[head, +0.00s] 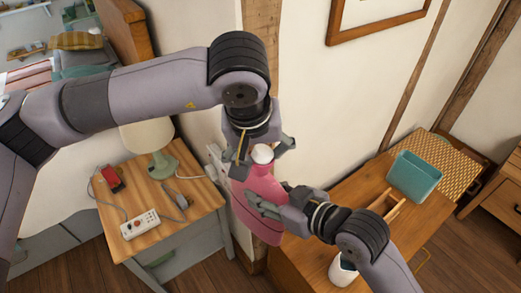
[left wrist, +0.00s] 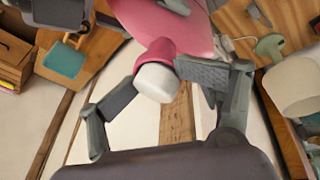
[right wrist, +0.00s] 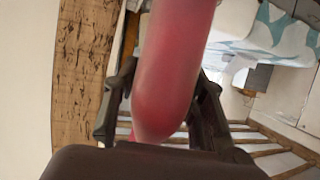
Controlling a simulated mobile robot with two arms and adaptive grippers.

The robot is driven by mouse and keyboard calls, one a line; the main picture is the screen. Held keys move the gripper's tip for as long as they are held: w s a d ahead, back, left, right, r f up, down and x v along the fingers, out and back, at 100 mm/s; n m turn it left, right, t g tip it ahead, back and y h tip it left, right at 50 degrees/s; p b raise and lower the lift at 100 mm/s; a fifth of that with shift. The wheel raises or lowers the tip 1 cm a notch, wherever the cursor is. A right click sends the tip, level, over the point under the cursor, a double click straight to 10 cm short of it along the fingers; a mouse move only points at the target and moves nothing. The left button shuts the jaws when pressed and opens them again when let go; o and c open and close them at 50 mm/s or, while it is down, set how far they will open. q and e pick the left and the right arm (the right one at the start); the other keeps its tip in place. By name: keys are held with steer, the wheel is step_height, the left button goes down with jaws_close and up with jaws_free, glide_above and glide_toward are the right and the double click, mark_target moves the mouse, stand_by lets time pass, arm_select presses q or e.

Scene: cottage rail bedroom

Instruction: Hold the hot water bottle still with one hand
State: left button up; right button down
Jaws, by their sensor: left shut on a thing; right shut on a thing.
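The pink hot water bottle (head: 258,217) hangs in the air in the middle of the head view, its white cap (head: 262,154) at the top. My left gripper (head: 263,148) reaches down from above and is shut on the white cap. The left wrist view shows the cap (left wrist: 155,82) between its fingers. My right gripper (head: 270,202) comes in from the lower right and is shut on the bottle's body. In the right wrist view the bottle (right wrist: 170,85) runs between the fingers; the contact points are partly hidden.
A wooden nightstand (head: 183,222) at the left bears a lamp (head: 149,137), a red phone (head: 112,179) and a power strip (head: 140,224). A wooden dresser (head: 315,256) at the right bears a teal bin (head: 414,176) and a white container (head: 342,268).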

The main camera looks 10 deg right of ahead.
mark_target(261, 150)
arm_select(q)
steer(key=shift+s+d+f, duration=0.1)
steer(key=shift+s+d, duration=0.15)
steer(key=o, duration=1)
steer(key=shift+w, duration=0.1)
steer(key=shift+a, duration=0.1)
steer(key=shift+w+r, duration=0.1)
steer(key=shift+r, duration=0.15)
steer(key=shift+a+r, duration=0.1)
steer(key=shift+r, duration=0.15)
steer(key=v, duration=0.3)
steer(key=shift+r, duration=0.2)
steer(key=shift+c, duration=0.3)
